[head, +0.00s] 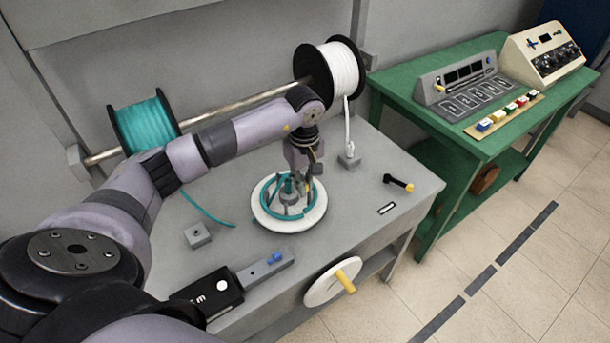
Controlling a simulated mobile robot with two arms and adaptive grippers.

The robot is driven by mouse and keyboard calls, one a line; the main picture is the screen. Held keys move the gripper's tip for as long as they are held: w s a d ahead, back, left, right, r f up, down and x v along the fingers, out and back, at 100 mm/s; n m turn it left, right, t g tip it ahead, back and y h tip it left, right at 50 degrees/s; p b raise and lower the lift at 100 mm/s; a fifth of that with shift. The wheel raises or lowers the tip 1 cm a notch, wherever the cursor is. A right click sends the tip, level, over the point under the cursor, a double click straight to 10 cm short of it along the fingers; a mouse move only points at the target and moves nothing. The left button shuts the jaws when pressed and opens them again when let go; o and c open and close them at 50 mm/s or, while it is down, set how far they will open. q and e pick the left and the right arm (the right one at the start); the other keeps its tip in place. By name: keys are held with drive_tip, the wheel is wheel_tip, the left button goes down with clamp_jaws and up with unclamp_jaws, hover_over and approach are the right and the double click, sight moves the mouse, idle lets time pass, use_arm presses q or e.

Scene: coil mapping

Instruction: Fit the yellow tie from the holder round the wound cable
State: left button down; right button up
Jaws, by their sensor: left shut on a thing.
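The wound teal cable (264,200) lies in a ring on a round white plate (279,225), around a grey hub with upright pegs. My left gripper (306,178) points down over the right rear part of the ring. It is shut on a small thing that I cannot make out. A grey holder bar (256,277) at the front of the bench bears a blue piece (276,257), perhaps a tie. I see no yellow tie in this bar. My right gripper is not in view.
A teal spool (146,122) and a white spool (335,70) hang on a rod behind. A black tool with a yellow end (400,182) lies at right. A crank wheel (325,284) sticks out in front. A loose teal strand (207,210) lies left of the plate.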

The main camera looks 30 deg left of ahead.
use_arm(q)
drive_tip(key=shift+a+f, duration=0.25)
drive_tip(key=shift+a, duration=0.05)
drive_tip(key=shift+d+f+b, duration=0.1)
drive_tip(key=shift+f+b, duration=0.3)
drive_tip(key=shift+f, duration=0.15)
drive_tip(key=shift+w+f+b, duration=0.1)
drive_tip(key=shift+f+b, duration=0.7)
drive_tip(key=shift+f, duration=0.85)
drive_tip(key=shift+f+b, duration=0.15)
drive_tip(key=shift+b, duration=0.2)
drive_tip(key=shift+f+b, duration=1)
drive_tip(key=shift+f+b, duration=0.65)
drive_tip(key=c, duration=1.5)
unclamp_jaws()
drive_tip(key=shift+c, duration=0.2)
